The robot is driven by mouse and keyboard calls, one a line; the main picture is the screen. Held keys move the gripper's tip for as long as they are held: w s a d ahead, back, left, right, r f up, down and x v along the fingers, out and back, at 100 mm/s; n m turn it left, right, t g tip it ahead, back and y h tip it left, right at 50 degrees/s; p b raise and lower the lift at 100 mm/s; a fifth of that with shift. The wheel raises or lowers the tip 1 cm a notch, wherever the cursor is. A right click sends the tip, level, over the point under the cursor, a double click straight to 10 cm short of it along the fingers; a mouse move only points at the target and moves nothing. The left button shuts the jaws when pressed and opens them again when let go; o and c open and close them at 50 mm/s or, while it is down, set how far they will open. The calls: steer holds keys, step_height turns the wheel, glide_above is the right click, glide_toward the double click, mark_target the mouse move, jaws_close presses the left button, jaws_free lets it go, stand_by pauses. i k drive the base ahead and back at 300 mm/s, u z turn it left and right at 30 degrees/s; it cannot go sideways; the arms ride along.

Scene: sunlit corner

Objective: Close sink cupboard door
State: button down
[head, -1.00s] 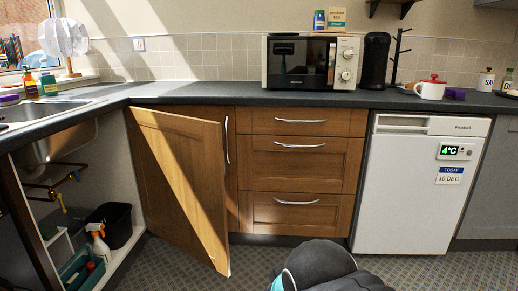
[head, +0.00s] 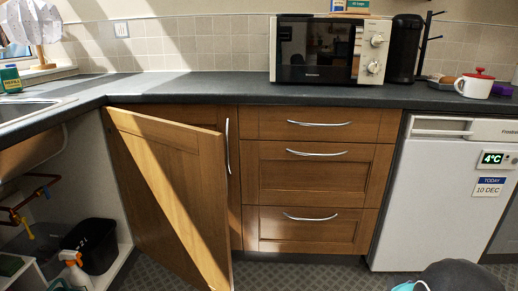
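The sink cupboard door (head: 168,185) is a wooden panel standing wide open, swung out from the cabinet front beside the drawers. The open sink cupboard (head: 65,165) is at the left, under the sink (head: 38,138), with its inside showing. A dark rounded part of my own body shows at the bottom right edge. My gripper's fingers cannot be made out in this view, and nothing of mine touches the door.
Inside the cupboard are a black bin (head: 95,245), a spray bottle (head: 73,268) and pipes (head: 35,200). Wooden drawers (head: 318,178) and a white fridge (head: 440,200) stand to the right. The patterned floor (head: 300,275) in front of the drawers looks clear.

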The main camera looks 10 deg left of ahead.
mark_target(172, 177)
steer(key=z, duration=0.05)
steer(key=i, duration=0.6)
steer(key=u, duration=0.8)
steer(key=i, duration=0.5)
steer(key=u, duration=0.55)
